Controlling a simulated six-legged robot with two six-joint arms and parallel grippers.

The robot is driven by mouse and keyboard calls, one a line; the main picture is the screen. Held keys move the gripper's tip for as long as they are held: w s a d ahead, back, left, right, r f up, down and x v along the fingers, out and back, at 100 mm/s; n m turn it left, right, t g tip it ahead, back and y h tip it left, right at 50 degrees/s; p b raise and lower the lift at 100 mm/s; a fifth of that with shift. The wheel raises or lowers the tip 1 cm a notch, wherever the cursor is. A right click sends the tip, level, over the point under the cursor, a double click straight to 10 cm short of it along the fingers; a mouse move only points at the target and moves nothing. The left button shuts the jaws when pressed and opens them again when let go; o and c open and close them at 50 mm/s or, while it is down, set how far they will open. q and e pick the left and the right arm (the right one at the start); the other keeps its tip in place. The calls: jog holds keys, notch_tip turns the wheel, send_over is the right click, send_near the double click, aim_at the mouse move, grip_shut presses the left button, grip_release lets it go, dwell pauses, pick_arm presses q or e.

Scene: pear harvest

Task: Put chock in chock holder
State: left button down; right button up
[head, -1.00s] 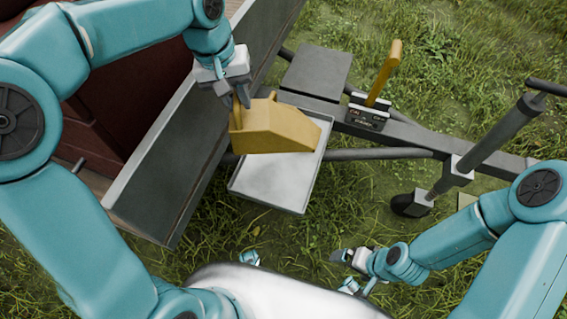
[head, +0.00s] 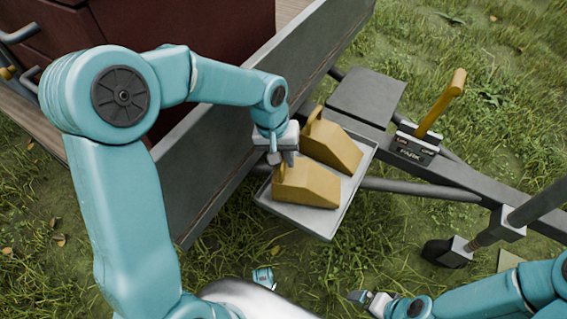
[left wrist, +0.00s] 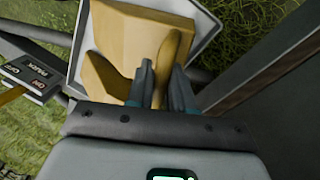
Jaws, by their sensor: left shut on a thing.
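My left gripper (head: 283,160) is shut on the upright handle of the near yellow chock (head: 308,185). This chock sits level at the near part of the grey tray-like chock holder (head: 308,220); I cannot tell if its base touches the tray. A second yellow chock (head: 333,146) sits in the far part, beside the held one. In the left wrist view, the chock (left wrist: 125,32) has its handle between the fingers (left wrist: 163,85), and the pale holder (left wrist: 207,22) shows around it. My right gripper (head: 368,299) is low, apart from the holder; its jaw opening is unclear.
The grey trailer side wall (head: 225,130) stands close left of the holder. A drawbar (head: 465,178) with a yellow-handled parking brake (head: 428,125) runs to the right. A dark flat plate (head: 366,97) lies behind the holder. Open grass lies in front.

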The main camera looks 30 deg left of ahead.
pick_arm(q)
jog(key=shift+f, duration=0.85)
jog(key=c, duration=1)
grip_release()
jog(key=shift+r, duration=0.1)
notch_tip(320, 180, up, 7)
jog(key=a+p, duration=0.1)
jog(key=p, duration=0.1)
jog(key=shift+s, duration=0.3)
